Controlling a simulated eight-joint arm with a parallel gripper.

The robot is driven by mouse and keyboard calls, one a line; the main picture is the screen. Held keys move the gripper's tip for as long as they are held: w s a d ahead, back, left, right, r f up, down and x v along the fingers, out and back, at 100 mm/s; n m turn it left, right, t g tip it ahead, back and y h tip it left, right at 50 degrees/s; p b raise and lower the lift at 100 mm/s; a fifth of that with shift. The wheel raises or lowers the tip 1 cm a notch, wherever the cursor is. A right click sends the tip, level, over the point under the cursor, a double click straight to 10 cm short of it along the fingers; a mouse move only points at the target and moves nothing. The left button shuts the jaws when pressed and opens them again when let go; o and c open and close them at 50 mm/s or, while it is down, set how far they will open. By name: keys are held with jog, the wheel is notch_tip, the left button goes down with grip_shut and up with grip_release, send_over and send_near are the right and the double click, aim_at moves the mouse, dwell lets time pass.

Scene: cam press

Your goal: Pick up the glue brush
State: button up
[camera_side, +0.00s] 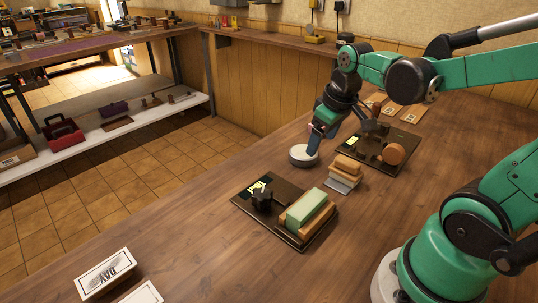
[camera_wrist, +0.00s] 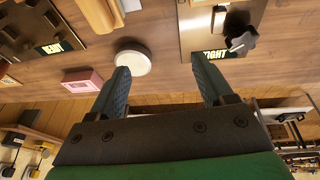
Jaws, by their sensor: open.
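I cannot make out a glue brush for certain in either view. My gripper (camera_side: 314,144) points down over the wooden bench, close to a round pale tin (camera_side: 303,156). In the wrist view my gripper (camera_wrist: 161,68) has its two fingers wide apart with nothing between them. Whether a finger touches the tin I cannot tell.
A dark board (camera_side: 286,235) carries a black knob (camera_side: 262,195) and a green-topped block (camera_side: 307,210). Stacked tan blocks (camera_side: 347,168) stand behind it. Another dark board (camera_side: 372,161) holds a round wooden piece (camera_side: 394,153). The bench's front left is mostly clear, apart from white cards (camera_side: 105,273).

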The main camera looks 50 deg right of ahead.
aim_at(348, 160)
jog(key=s+d+f+g, duration=0.1)
jog(key=d, duration=0.1)
jog(key=d+f+g, duration=0.1)
jog(key=d, duration=0.2)
jog(key=s+d+f, duration=0.1)
jog(key=d, duration=0.1)
jog(key=shift+s+d+g+y, duration=0.3)
jog(key=shift+d+g+y, duration=0.05)
jog(key=shift+g+y, duration=0.05)
jog(key=shift+s+d+f, duration=0.1)
jog(key=shift+f, duration=2.8)
grip_shut()
